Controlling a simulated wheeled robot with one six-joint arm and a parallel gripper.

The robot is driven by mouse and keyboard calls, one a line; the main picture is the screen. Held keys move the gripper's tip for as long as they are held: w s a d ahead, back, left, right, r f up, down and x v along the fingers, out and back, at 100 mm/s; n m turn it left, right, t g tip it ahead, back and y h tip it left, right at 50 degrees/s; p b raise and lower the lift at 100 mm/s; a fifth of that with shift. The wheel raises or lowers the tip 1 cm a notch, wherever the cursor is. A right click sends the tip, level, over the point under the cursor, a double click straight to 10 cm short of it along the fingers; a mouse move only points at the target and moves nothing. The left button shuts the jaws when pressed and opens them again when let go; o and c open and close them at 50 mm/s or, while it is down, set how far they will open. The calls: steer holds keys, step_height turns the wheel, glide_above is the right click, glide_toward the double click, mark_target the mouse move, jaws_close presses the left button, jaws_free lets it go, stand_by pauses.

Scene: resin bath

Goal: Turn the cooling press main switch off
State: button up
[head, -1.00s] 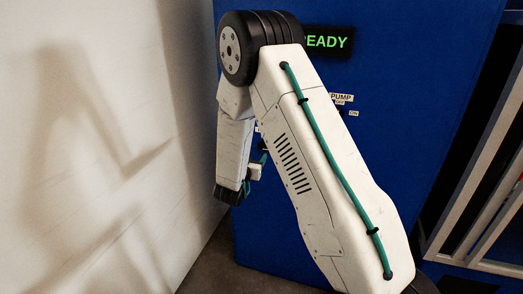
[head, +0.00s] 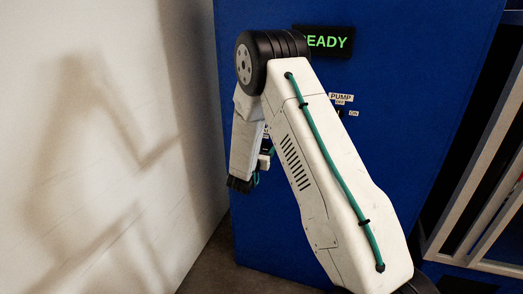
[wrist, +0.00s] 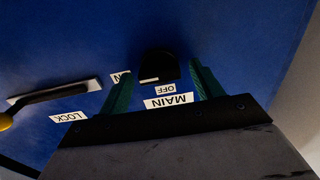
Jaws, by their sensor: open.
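The main switch (wrist: 158,64) is a dark, rounded knob on the blue press panel in the wrist view, where the lettering is upside down. A short white mark shows at its lower edge; I cannot tell for sure which position it is in. The MAIN label (wrist: 169,101), the OFF label (wrist: 166,89) and a partly hidden ON label (wrist: 121,77) are close by. My gripper (wrist: 161,72) is open, its green fingers on either side of the switch in this view. I cannot tell whether they touch it. In the head view my arm hides the switch.
A lever with a yellow knob (wrist: 5,121) and a LOCK label (wrist: 69,117) are at the left in the wrist view. The head view shows a READY display (head: 328,41), a PUMP label (head: 341,97), a pale wall (head: 100,130) and a rack (head: 480,180).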

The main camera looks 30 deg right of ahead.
steer(key=c, duration=1)
steer(key=shift+n, duration=0.3)
steer(key=n, duration=1.7)
steer(key=shift+a+f, duration=0.15)
steer(key=shift+f, duration=0.1)
steer(key=shift+n, duration=0.3)
steer(key=o, duration=1)
steer(key=shift+w, duration=0.1)
